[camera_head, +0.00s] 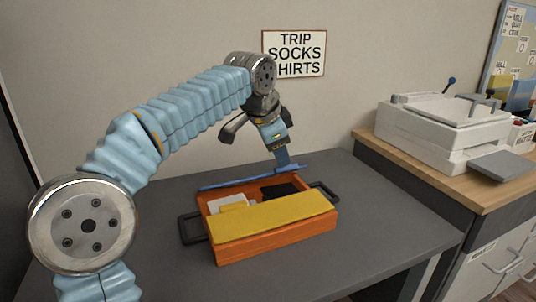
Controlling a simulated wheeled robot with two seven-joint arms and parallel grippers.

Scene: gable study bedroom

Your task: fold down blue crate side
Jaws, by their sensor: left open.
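An orange crate (275,245) stands on the dark grey table, with a yellow side (270,217) sloping along its front. Its blue side (225,182) shows as a thin strip along the back edge; how far it leans I cannot tell. My left gripper (284,162) reaches down over the back of the crate, with its fingertips at the right half of the blue strip. It is open; whether it touches the strip I cannot tell. My right gripper is out of view.
White and dark items (280,190) lie inside the crate, and black handles (190,228) stick out at its ends. A wooden-topped cabinet (430,170) with a white machine (440,125) stands at right. The grey table (390,235) is clear right of the crate.

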